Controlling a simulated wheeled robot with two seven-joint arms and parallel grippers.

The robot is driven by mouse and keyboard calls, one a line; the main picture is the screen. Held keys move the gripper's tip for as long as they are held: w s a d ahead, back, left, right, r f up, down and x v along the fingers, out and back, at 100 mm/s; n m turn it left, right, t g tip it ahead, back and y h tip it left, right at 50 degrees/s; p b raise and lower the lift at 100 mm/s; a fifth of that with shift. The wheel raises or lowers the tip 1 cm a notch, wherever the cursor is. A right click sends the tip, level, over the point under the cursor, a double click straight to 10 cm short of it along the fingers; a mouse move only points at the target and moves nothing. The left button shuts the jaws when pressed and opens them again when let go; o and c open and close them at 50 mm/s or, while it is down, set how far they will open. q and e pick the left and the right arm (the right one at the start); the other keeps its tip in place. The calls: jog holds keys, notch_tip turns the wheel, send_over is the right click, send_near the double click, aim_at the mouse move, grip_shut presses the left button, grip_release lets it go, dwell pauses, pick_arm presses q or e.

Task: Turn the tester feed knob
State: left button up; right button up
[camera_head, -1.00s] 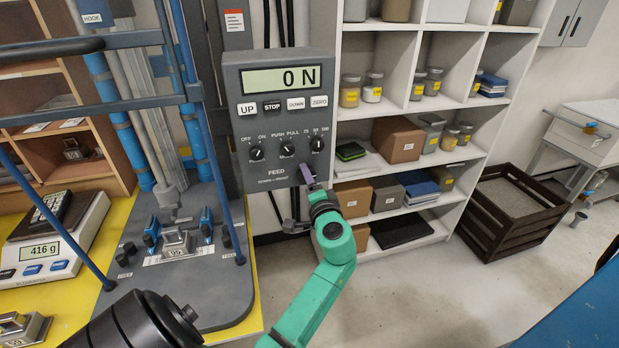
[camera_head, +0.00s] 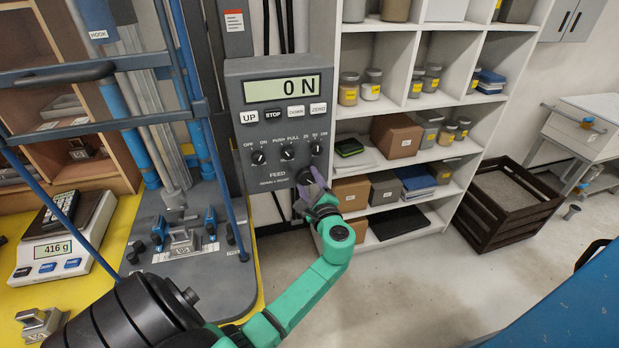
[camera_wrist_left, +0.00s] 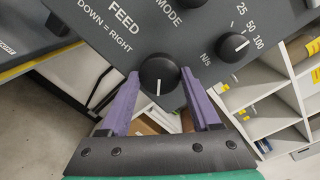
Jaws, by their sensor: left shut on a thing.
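The grey tester control panel (camera_head: 277,120) stands upright in the middle of the head view, and its display (camera_head: 281,88) reads 0 N. The dark round feed knob (camera_wrist_left: 159,76) is at the panel's lower edge by the FEED lettering; its white mark points down in the left wrist view. My left gripper (camera_wrist_left: 160,95) has its two purple fingers on either side of this knob and is shut on it. In the head view my left gripper (camera_head: 311,185) is at the panel's lower right corner and partly covers the knob. My right gripper is not in view.
Three smaller knobs (camera_head: 288,152) sit in a row above, close to my fingers. Blue frame bars (camera_head: 210,150) and a scale (camera_head: 60,245) reading 416 g are at left. White shelves (camera_head: 410,150) stand behind right, with a dark crate (camera_head: 510,205). Floor below is open.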

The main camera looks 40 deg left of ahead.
pick_arm(q)
jog(key=shift+a+r+m+p, duration=0.1)
jog(key=shift+r+m+p, duration=0.2)
jog(key=shift+m, duration=0.3)
jog(key=shift+a+r+m+p, duration=0.1)
jog(key=shift+r+m+p, duration=0.15)
jog(key=shift+m, duration=0.35)
jog(key=shift+f, duration=0.1)
jog(key=o, duration=1.1)
jog(key=shift+o, duration=1.4)
jog(key=shift+f, duration=0.1)
jog(key=shift+w+f, duration=0.1)
jog(key=shift+f, duration=0.1)
jog(key=shift+d+f, duration=0.1)
jog(key=shift+d, duration=0.05)
jog(key=b+v, duration=0.4)
jog(key=v, duration=1)
